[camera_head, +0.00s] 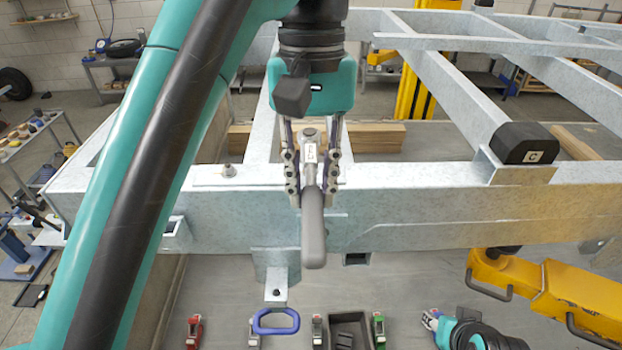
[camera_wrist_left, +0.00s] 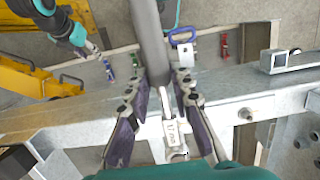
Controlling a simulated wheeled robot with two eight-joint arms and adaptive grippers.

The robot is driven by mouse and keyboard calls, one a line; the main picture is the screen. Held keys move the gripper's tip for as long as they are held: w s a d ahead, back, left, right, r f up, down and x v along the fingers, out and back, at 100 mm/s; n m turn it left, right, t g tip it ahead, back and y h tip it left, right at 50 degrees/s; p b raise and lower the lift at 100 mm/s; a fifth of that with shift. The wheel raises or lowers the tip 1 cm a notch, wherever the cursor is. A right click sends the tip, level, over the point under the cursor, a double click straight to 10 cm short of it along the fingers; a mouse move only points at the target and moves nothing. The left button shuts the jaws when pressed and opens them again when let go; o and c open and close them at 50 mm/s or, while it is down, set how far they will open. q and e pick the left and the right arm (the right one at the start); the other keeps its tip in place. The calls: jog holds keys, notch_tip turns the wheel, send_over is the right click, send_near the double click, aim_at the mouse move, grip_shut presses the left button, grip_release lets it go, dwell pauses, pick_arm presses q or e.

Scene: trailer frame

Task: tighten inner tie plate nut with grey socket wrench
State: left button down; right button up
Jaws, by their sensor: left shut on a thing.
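My left gripper (camera_head: 313,196) is shut on the grey socket wrench (camera_head: 314,240), over the galvanized beam. The wrench's grey handle points toward me, and its labelled head shows between the fingers; it also shows in the left wrist view (camera_wrist_left: 150,45). A nut (camera_head: 229,172) stands on a flat plate on top of the beam, left of the gripper and apart from the wrench. It shows in the left wrist view (camera_wrist_left: 245,114). Another nut (camera_head: 276,292) sits on a lower bracket. I cannot tell which is the inner one. My right gripper (camera_head: 430,319) is low at right, its jaws unclear.
The trailer beam (camera_head: 420,205) spans the view. A black block marked C (camera_head: 524,143) sits on it at right. Below are a blue-handled tool (camera_head: 275,321), a red tool (camera_head: 194,331), a green tool (camera_head: 378,329) and a dark tray (camera_head: 349,322). A yellow arm-like machine (camera_head: 550,285) stands lower right.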

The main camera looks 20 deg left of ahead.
pick_arm(q)
jog(key=shift+d, duration=0.35)
jog(key=shift+a+f, duration=0.1)
jog(key=shift+a, duration=0.15)
jog(key=shift+f, duration=0.1)
jog(key=shift+d+f, duration=0.15)
jog(key=shift+f, duration=0.1)
jog(key=shift+f+b, duration=0.4)
jog(key=shift+b, duration=0.1)
jog(key=shift+f, duration=0.2)
jog(key=shift+f, duration=0.1)
